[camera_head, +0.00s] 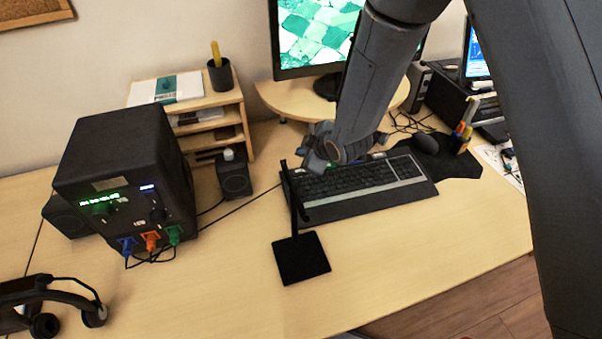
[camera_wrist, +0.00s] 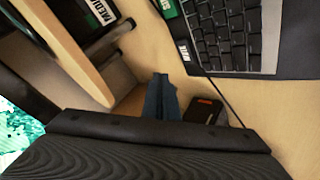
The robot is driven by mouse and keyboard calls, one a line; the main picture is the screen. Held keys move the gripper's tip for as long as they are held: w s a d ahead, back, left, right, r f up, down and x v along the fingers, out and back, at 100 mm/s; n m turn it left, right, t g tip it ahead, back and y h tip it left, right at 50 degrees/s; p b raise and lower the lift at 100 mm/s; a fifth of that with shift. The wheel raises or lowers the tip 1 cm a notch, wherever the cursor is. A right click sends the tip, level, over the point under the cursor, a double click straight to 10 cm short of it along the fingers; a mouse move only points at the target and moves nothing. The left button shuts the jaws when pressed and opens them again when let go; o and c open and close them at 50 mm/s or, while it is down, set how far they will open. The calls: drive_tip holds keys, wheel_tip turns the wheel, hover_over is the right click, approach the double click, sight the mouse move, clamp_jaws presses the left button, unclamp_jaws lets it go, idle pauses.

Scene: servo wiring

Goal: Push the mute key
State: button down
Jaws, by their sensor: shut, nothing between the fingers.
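A black keyboard (camera_head: 362,185) with a silver-grey frame lies in the middle of the desk. Part of it shows at the upper right of the wrist view (camera_wrist: 228,32). A small key or tag with pale marks (camera_wrist: 183,50) sits at its corner there; its lettering is too small to read, and I cannot tell which key is mute. My gripper (camera_head: 316,160) is above the keyboard's back left corner and hides part of it. In the wrist view its fingers (camera_wrist: 160,98) are shut together and empty, apart from the keys in the picture.
A thin black stand with a square base (camera_head: 301,259) rises close to the keyboard's left end, near my gripper.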

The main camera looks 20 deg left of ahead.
sight(303, 173)
drive_tip(key=shift+f+b, duration=1.2)
drive_tip(key=shift+f, duration=1.1)
drive_tip(key=shift+f+b, duration=0.35)
drive_tip(key=shift+f, duration=0.1)
drive_tip(key=shift+f, duration=0.35)
idle(0.6)
drive_tip(key=shift+r, duration=0.8)
drive_tip(key=shift+r+p, duration=1.8)
drive_tip(key=shift+r, duration=0.75)
